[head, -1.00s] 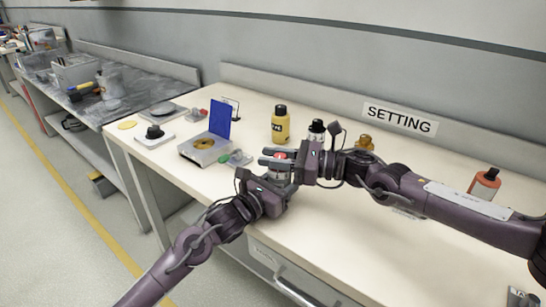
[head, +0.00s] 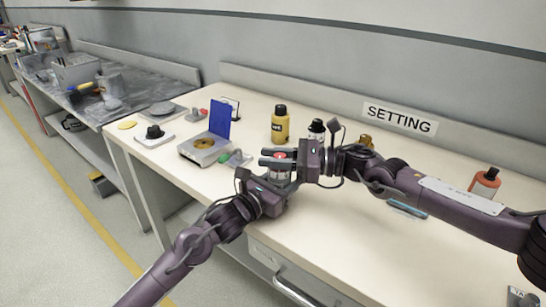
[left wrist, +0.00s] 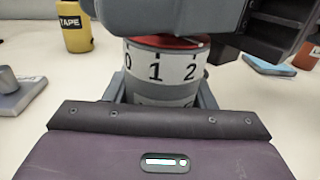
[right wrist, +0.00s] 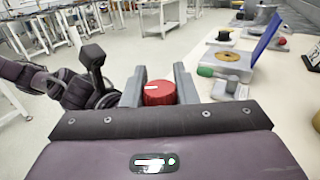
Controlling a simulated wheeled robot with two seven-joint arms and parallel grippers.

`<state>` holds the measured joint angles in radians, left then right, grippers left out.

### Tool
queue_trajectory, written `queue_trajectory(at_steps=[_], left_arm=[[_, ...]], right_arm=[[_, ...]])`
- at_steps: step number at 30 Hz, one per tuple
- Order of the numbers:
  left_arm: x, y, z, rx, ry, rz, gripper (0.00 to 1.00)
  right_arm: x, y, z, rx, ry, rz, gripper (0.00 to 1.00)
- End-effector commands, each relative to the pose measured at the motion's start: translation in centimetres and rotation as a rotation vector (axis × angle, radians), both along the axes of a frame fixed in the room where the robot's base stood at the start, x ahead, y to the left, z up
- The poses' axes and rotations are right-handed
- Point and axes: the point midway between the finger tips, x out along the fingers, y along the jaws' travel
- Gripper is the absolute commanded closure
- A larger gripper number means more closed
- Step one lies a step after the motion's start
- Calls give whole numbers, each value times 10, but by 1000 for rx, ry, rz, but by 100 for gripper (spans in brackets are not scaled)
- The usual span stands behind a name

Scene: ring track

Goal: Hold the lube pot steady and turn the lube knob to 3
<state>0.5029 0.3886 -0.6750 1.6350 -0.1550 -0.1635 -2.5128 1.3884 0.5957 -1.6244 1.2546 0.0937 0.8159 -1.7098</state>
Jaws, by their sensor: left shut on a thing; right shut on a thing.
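The lube pot (left wrist: 160,75) is a grey cylinder with a white number band; 0, 1 and 2 show in the left wrist view. It stands upright on the bench. Its red lube knob (right wrist: 159,93) is on top, with a white mark on it in the right wrist view. My left gripper (head: 279,174) is shut around the pot's body from the front. My right gripper (head: 277,157) is shut on the knob from the right, above the left one. In the left wrist view, the right gripper hides most of the knob; the number 3 is not visible.
A yellow tape bottle (head: 281,125) and a black-capped bottle (head: 316,130) stand behind the pot. A grey block with a blue plate (head: 219,119) is to the left. An orange bottle (head: 485,184) stands at the right. A SETTING sign (head: 399,118) is behind.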

Motion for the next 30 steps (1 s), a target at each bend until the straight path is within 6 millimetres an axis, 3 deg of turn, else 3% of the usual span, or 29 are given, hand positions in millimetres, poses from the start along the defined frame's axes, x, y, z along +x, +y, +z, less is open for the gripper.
queue_trajectory(at_steps=[15, 30], left_arm=[[-1, -2, 1, -1, -2, -4, 77], [-2, -3, 1, 0, -3, -8, 77]], right_arm=[[-5, 1, -1, 2, 2, 366, 97], [-7, -1, 1, 3, 0, 542, 97]])
